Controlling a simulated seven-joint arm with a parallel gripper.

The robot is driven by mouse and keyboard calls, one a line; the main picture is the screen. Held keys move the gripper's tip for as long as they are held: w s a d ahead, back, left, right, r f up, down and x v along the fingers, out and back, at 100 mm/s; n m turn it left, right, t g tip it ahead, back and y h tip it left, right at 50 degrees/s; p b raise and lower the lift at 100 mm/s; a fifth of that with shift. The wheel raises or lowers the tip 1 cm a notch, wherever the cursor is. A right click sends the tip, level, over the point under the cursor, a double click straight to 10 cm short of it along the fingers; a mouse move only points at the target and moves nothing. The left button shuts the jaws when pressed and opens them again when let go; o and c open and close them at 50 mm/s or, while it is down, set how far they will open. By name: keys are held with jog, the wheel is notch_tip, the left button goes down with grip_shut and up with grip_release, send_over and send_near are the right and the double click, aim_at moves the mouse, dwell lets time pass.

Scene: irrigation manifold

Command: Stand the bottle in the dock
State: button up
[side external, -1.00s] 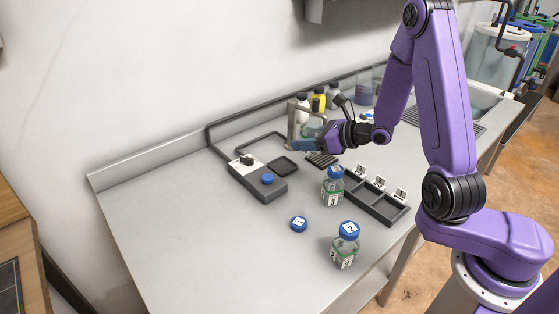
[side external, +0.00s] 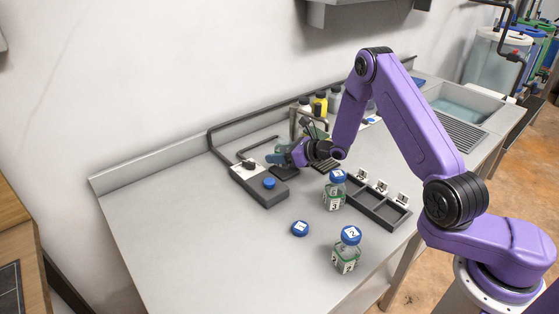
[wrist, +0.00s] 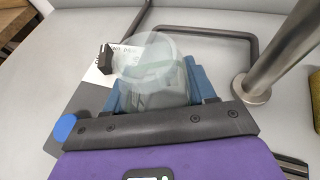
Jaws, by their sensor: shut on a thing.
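A clear, uncapped bottle (wrist: 150,85) is between the blue pads of my gripper (side external: 280,158), seen mouth-on in the wrist view. My gripper is shut on it, above the counter beside the grey control box (side external: 262,190). In the side view the bottle is hard to make out. A dark square pad (side external: 284,174) lies beside the box, partly under my gripper. A dark tray with three compartments (side external: 386,215) and numbered tags stands to the right. I cannot tell for certain which of these is the dock.
Two blue-capped bottles stand on the counter, one (side external: 335,191) beside the tray and one (side external: 346,252) nearer the front. A loose blue cap (side external: 300,228) lies left of them. A metal post (wrist: 265,70) rises close to my gripper's right in the wrist view. The left counter is clear.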

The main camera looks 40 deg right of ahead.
jog(key=shift+s+f, duration=0.1)
jog(key=shift+f, duration=1.15)
jog(key=o, duration=0.8)
jog(key=shift+f, duration=0.15)
jog(key=shift+c, duration=0.2)
jog(key=shift+r, duration=0.25)
jog(key=shift+v, duration=3.75)
jog(key=shift+d, duration=0.1)
